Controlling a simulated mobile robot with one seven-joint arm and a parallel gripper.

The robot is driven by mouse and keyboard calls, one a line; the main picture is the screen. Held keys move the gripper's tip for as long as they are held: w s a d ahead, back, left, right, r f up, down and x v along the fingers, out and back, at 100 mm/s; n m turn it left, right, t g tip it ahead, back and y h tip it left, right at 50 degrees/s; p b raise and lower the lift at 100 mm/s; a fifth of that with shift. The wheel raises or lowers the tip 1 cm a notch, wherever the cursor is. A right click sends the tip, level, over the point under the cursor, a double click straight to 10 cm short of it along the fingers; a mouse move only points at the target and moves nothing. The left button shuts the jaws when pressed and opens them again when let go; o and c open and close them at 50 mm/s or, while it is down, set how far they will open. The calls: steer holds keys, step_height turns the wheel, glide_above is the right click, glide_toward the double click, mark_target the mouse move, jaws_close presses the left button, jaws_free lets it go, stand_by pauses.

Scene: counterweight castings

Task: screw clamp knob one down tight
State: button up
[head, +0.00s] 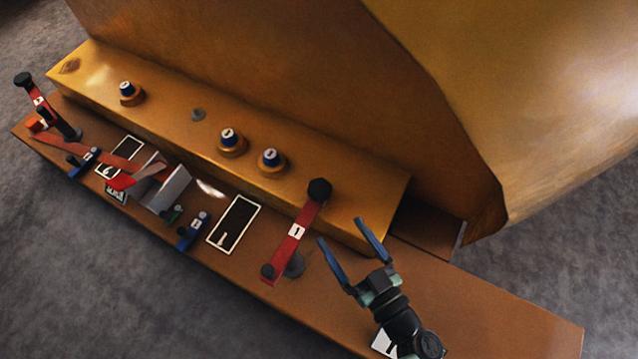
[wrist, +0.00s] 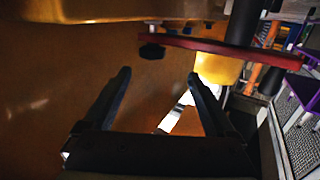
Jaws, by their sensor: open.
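The red clamp arm labelled 1 (head: 297,231) slants across the front edge of the orange casting. A black faceted knob (head: 319,191) sits at its upper end. A smaller dark piece (head: 267,271) is at its lower end, beside a grey round post (head: 295,264). My gripper (head: 340,230) is open and empty, to the right of the clamp and apart from it. In the wrist view, the red arm (wrist: 220,45) lies beyond my open fingers (wrist: 160,75), with a dark piece under its left end. Whether the knob is tight cannot be seen.
Blue-topped round pieces (head: 231,140) stand on the casting step (head: 200,117). A second red clamp (head: 40,102) with a black knob stands at far left. White-edged dark panels (head: 234,223), small blue parts (head: 193,231) and a grey block lie along the bench. The bench's right end (head: 520,325) is clear.

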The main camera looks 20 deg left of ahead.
mark_target(325, 199)
steer(key=shift+t, duration=0.4)
steer(key=b+x, duration=0.1)
steer(key=x, duration=0.3)
steer(key=b+x, duration=0.1)
steer(key=x, duration=0.2)
steer(key=b+x, duration=0.1)
steer(key=x, duration=0.3)
steer(key=shift+w+f+b, duration=0.25)
steer(key=shift+w+b, duration=0.05)
steer(key=shift+w, duration=0.25)
steer(key=c, duration=1.4)
